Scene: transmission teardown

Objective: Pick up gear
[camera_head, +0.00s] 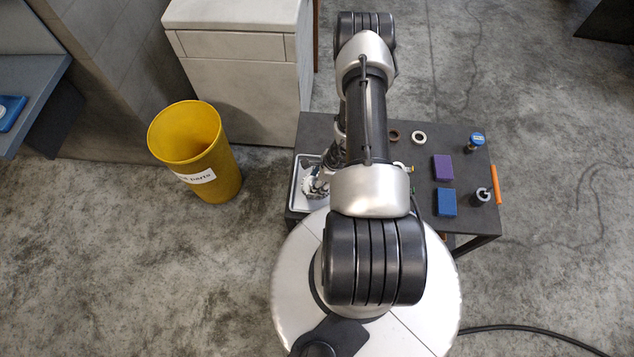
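My arm reaches over a dark work table (432,228) and hides its middle. What seems to be part of my gripper (336,152) shows as dark and metallic shapes at the left edge of the arm; its fingers cannot be made out. Below it, a light tray (297,192) at the table's left side holds pale and dark metal parts (317,186). A gear may be among them, but they are too small and covered to tell. A brown ring (394,135) and a white ring (419,138) lie at the table's back, right of the arm.
A purple block (443,167), a blue block (446,203), a blue-topped container (476,142), a dark cylindrical part (481,196) and an orange stick (496,184) are at the table's right. A yellow bin (200,155) stands on the floor at left, before a pale cabinet (245,70).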

